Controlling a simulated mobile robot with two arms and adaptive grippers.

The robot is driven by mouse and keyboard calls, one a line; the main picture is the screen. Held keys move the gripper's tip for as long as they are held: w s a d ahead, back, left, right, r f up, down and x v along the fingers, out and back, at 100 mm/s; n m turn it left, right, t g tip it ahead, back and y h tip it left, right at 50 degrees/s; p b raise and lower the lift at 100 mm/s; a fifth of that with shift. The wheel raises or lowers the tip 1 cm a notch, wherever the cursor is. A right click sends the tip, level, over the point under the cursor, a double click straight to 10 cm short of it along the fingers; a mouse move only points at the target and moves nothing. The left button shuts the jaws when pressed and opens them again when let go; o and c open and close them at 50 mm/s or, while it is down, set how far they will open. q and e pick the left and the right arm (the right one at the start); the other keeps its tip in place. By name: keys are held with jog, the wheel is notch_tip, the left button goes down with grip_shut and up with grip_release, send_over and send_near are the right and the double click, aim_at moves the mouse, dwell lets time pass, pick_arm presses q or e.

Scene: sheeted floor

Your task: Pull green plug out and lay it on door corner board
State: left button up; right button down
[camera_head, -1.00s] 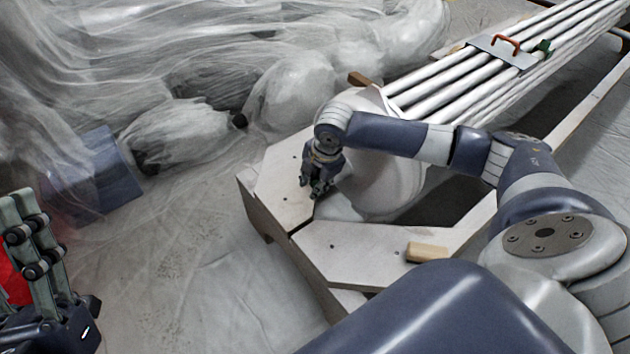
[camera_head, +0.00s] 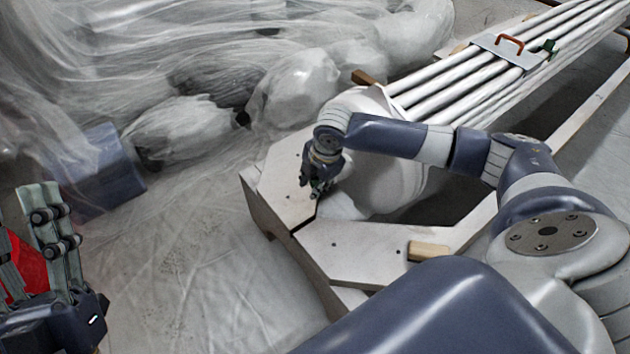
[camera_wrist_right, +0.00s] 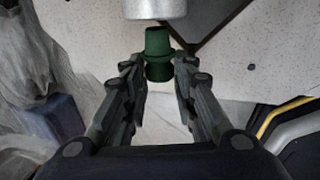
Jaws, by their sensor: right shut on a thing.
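The green plug (camera_wrist_right: 158,52) is held between the fingertips of my right gripper (camera_wrist_right: 159,76) in the right wrist view, at the end of a pale metal cylinder (camera_wrist_right: 155,8). I cannot tell whether the plug is still seated in it. In the head view my right gripper (camera_head: 318,188) is low over the seam between two pale corner boards, and the plug is mostly hidden by the fingers. One corner board (camera_head: 283,185) lies to its left, the other (camera_head: 365,245) below right. My left gripper (camera_head: 20,228) is at the lower left, fingers apart and empty.
A small wooden block (camera_head: 428,251) lies on the lower board. Plastic-sheeted objects (camera_head: 290,90) and a blue box (camera_head: 105,175) stand left. A red thing (camera_head: 25,265) shows behind my left gripper.

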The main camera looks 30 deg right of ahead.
pick_arm(q)
jog(key=w+f+g+y+p, duration=0.1)
jog(key=w+f+g, duration=0.2)
jog(key=w+f, duration=0.1)
jog(key=shift+d+f+g, duration=0.25)
jog(key=shift+f+g, duration=0.15)
jog(key=shift+f, duration=0.25)
pick_arm(e)
jog(key=shift+s+a, duration=0.1)
jog(key=shift+a, duration=0.9)
jog(key=shift+a, duration=0.1)
dwell(0.5)
pick_arm(q)
notch_tip(320, 180, down, 14)
jog(key=a+g+y+p, duration=0.2)
jog(key=g+y+p, duration=0.1)
jog(key=g, duration=0.5)
jog(key=shift+w+f, duration=0.15)
jog(key=shift+w, duration=0.05)
pick_arm(e)
jog(key=shift+s+a, duration=0.15)
jog(key=shift+a, duration=1.75)
